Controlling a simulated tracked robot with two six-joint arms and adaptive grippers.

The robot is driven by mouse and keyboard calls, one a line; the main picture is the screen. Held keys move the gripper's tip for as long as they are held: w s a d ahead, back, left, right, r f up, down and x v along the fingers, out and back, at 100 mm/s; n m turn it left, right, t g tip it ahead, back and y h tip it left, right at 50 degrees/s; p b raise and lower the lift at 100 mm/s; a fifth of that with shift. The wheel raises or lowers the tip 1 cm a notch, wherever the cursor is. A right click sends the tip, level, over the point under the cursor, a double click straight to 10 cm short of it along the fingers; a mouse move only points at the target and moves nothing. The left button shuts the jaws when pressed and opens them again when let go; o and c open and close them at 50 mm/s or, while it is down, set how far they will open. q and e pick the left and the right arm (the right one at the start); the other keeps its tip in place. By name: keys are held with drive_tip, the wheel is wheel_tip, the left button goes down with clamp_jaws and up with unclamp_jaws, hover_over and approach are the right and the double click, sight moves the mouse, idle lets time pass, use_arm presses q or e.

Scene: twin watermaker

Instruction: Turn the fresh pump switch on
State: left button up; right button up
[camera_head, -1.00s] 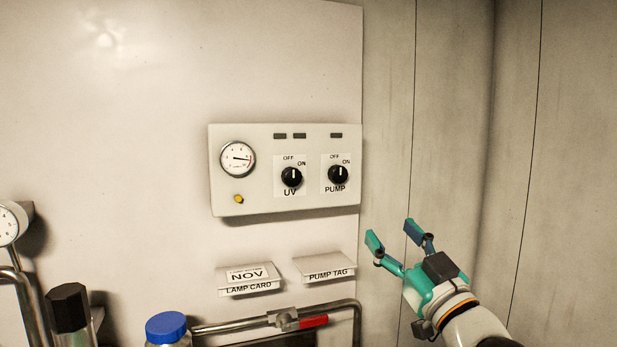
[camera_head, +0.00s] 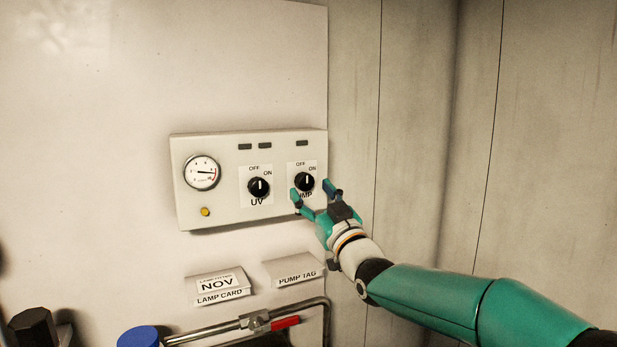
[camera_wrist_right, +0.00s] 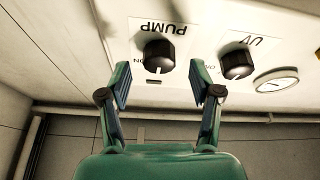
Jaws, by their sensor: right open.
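The pump switch (camera_head: 304,182) is a black round knob with a white pointer mark, on the right of the white control panel (camera_head: 222,215). Its pointer stands upright, by the OFF label. My right gripper (camera_head: 313,190) is open, with its two teal fingers at the lower left and right of the knob in the head view. In the right wrist view, the pump knob (camera_wrist_right: 158,54) lies ahead of and between the spread fingers (camera_wrist_right: 160,90), apart from them. The fingers partly cover the PUMP label in the head view. My left gripper is not in view.
The UV knob (camera_head: 258,187) sits just left of the pump knob, its pointer also upright. A gauge (camera_head: 202,173) and a yellow button (camera_head: 205,212) are further left. Below are the lamp card (camera_head: 220,285), the pump tag (camera_head: 294,271) and a pipe with a red-handled valve (camera_head: 285,322).

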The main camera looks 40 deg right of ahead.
sight(305, 182)
drive_tip(key=shift+x, duration=1.05)
